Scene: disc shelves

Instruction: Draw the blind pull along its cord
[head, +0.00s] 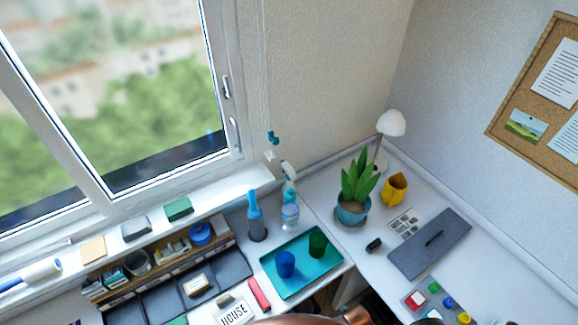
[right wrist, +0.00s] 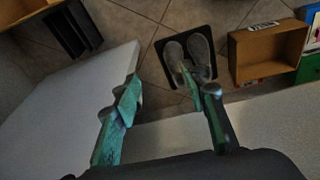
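The blind pull (head: 273,137) is a small teal piece hanging beside the window, at the right of its frame. Its thin pale cord (head: 265,70) runs down the wall from above. A small white piece (head: 269,155) hangs just below the pull; I cannot tell whether it is joined to the cord. My right gripper (right wrist: 163,90) shows in the right wrist view, with its two green fingers apart and nothing between them. It points down over the floor and table edges, and the pull is not in that view. My left gripper is not in view.
Below the pull stand a spray bottle (head: 290,210), a blue bottle (head: 255,215) and a teal tray (head: 268,262) with two cups. A potted plant (head: 353,212) and white lamp (head: 391,123) stand to the right. The wall around the cord is clear.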

